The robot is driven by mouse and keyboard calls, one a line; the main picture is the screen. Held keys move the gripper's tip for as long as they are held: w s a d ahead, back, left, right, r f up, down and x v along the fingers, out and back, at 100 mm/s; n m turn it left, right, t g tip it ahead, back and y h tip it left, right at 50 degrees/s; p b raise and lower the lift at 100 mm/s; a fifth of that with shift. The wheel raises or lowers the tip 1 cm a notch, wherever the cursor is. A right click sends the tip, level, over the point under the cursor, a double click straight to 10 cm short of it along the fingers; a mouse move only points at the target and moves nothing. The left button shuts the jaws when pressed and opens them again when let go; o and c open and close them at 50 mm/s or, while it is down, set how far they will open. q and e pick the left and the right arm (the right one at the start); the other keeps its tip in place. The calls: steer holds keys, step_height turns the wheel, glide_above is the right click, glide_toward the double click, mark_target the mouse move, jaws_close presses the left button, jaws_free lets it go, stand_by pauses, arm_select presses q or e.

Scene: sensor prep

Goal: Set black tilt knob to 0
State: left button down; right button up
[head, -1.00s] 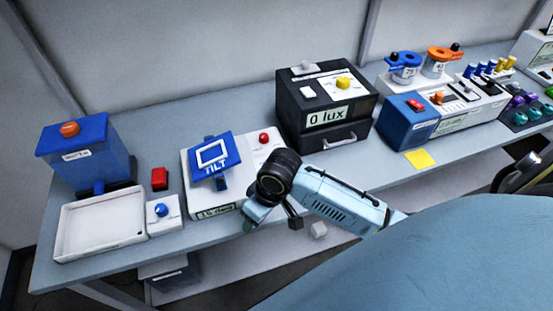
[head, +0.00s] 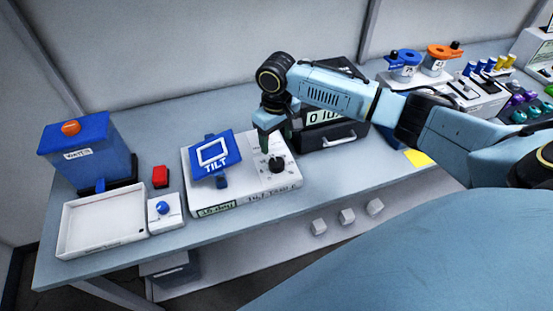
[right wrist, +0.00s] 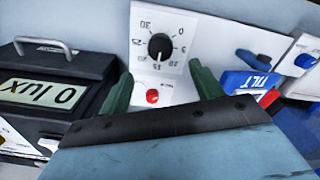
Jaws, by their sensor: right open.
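The black tilt knob (head: 276,164) sits on the right part of the white tilt table unit (head: 231,199), beside the blue TILT plate (head: 213,153). In the right wrist view the knob (right wrist: 159,46) has a scale from 0 to 30 around it, and its white mark points near 15. My right gripper (head: 268,146) is open above the knob, pointing down, and not closed on it. In the right wrist view its green fingers (right wrist: 161,84) are spread wide, with the knob beyond them. The unit's front display is too blurred to read surely. My left gripper is not in view.
A red button (right wrist: 152,97) lies close to the knob. The black lux box (head: 340,137) stands just right of my gripper, partly hidden by my arm. A white tray (head: 104,240) and blue-button box (head: 165,226) are at left. Several small cubes (head: 347,216) lie below the table edge.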

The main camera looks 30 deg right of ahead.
mark_target(276, 162)
step_height(276, 162, down, 9)
steer(key=shift+f, duration=0.15)
steer(key=c, duration=1)
